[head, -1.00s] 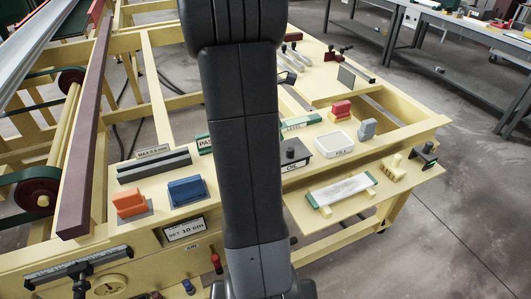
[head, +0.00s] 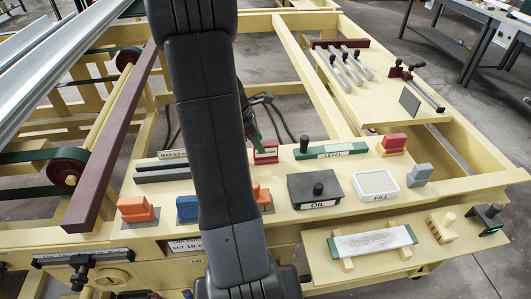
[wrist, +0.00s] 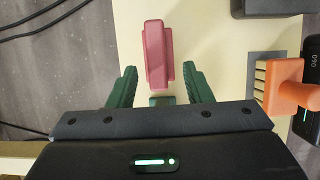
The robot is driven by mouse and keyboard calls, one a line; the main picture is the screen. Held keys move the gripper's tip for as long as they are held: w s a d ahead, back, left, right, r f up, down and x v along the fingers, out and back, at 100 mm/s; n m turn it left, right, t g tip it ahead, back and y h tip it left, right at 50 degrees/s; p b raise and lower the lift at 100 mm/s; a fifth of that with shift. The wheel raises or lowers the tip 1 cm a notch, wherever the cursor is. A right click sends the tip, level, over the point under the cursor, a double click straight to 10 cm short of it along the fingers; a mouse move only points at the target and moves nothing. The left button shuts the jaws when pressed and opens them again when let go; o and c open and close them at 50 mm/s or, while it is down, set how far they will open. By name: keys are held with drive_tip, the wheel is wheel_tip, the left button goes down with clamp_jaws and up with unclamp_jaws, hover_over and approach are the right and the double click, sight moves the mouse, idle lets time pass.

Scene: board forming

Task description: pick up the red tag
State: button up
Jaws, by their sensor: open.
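In the wrist view, a red stepped block (wrist: 158,55), which I take for the red tag, lies on the pale yellow board. My gripper (wrist: 159,72) is open, with one green finger on either side of the block's near end. No grip on it shows. My arm hides most of my gripper there.
An orange block (head: 262,195) stands near the red one; it also shows in the wrist view (wrist: 284,88). The black OIL box (head: 320,189), white FILL tray (head: 375,184) and green LEVEL bar (head: 330,150) are to the right. Open frame gaps lie behind.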

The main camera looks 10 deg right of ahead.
sight(266, 148)
drive_tip(key=x, duration=0.5)
drive_tip(key=shift+w+d+r+p, duration=0.15)
drive_tip(key=shift+d+r+p, duration=0.05)
drive_tip(key=shift+d+p, duration=0.2)
drive_tip(key=shift+c, duration=0.4)
clamp_jaws()
